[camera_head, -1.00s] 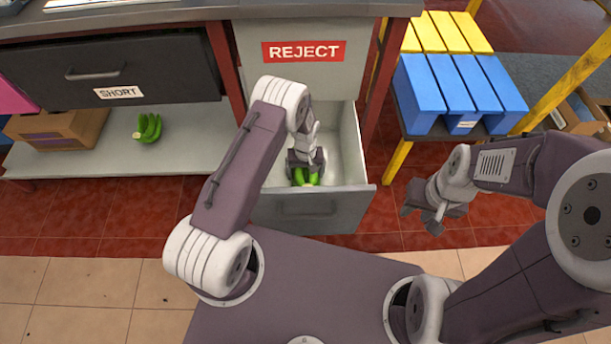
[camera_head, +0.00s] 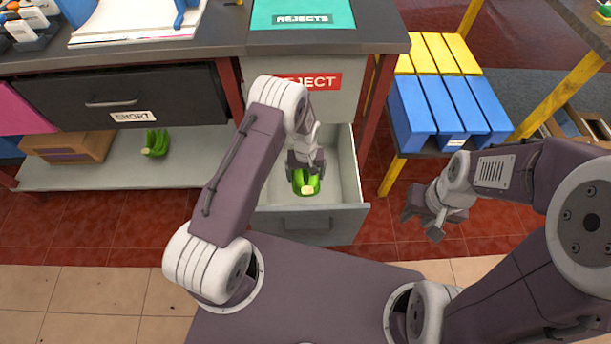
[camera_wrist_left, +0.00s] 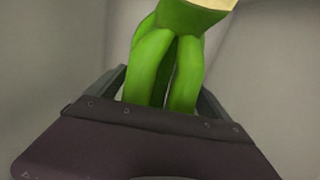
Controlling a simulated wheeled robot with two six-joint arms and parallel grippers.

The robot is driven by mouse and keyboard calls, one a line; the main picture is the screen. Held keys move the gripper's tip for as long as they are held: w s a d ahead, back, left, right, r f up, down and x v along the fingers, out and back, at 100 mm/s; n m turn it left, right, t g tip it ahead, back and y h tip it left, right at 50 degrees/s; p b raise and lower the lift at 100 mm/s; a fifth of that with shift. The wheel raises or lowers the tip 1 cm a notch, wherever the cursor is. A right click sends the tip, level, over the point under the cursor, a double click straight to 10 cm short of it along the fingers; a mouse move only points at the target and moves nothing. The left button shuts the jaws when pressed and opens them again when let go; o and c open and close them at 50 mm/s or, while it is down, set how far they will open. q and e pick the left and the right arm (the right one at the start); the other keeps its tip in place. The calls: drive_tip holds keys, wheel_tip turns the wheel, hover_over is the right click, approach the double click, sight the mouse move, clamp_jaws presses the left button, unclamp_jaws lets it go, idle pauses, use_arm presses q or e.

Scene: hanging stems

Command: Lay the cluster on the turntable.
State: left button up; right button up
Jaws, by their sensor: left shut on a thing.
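A cluster of green bananas (camera_head: 306,182) with a pale cut end is in my left gripper (camera_head: 304,165). The gripper is shut on it, pointing down, inside or just above the open grey drawer (camera_head: 312,222) under the REJECT sign. In the left wrist view the cluster (camera_wrist_left: 168,65) stands out between the two fingers, its cut end at the top edge. My right gripper (camera_head: 430,217) is empty, fingers apart, to the right of the drawer. Another green cluster (camera_head: 155,143) lies on the low shelf at left. I see no turntable in these views.
A shut black drawer (camera_head: 75,98) marked SHORT is at left, with a cardboard box (camera_head: 68,147) on the shelf below. Above the drawer is a counter with a green REJECTS mat (camera_head: 302,10).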

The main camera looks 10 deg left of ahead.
sight(306, 175)
use_arm(q)
wheel_tip(306, 175, up, 20)
drive_tip(key=p, duration=1.6)
drive_tip(key=shift+w+r, duration=0.15)
drive_tip(key=shift+w, duration=0.05)
drive_tip(key=shift+r, duration=0.25)
drive_tip(key=shift+c, duration=0.6)
